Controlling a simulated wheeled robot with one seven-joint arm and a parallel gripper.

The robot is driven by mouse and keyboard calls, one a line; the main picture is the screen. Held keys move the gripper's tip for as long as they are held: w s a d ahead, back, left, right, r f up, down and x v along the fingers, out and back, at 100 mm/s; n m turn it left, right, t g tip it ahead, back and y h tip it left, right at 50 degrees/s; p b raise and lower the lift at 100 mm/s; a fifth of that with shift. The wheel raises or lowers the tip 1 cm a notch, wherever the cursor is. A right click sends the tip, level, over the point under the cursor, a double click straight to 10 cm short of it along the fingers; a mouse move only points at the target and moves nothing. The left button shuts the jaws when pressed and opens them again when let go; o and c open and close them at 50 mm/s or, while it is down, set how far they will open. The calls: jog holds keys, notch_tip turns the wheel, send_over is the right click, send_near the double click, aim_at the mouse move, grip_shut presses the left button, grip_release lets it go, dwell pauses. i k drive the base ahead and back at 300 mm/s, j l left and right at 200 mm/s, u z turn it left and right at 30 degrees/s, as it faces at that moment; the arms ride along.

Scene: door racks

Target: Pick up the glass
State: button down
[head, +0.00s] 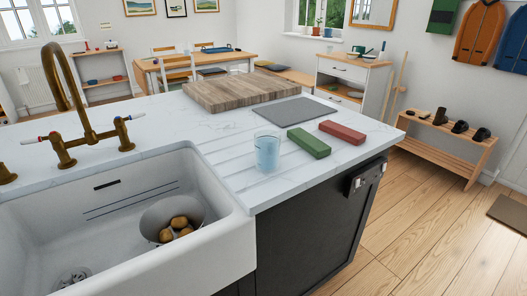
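The glass (267,152) stands upright on the white marble counter, on the grooved drainer area just right of the sink. It is clear with a bluish tint, and looks as if it holds something light blue. My gripper is not in view, and nothing touches the glass from above.
A green block (309,143) and a red block (342,132) lie right of the glass. A grey mat (294,111) and a wooden board (240,91) lie behind. The white sink (225,235) holds a bowl of potatoes (176,225). A brass tap (75,95) rises behind the sink.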

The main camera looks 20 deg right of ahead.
aim_at(267, 143)
jog(key=i+l+z, duration=0.45)
jog(key=i, duration=0.25)
jog(key=i+l+z, duration=0.2)
jog(key=i, duration=0.2)
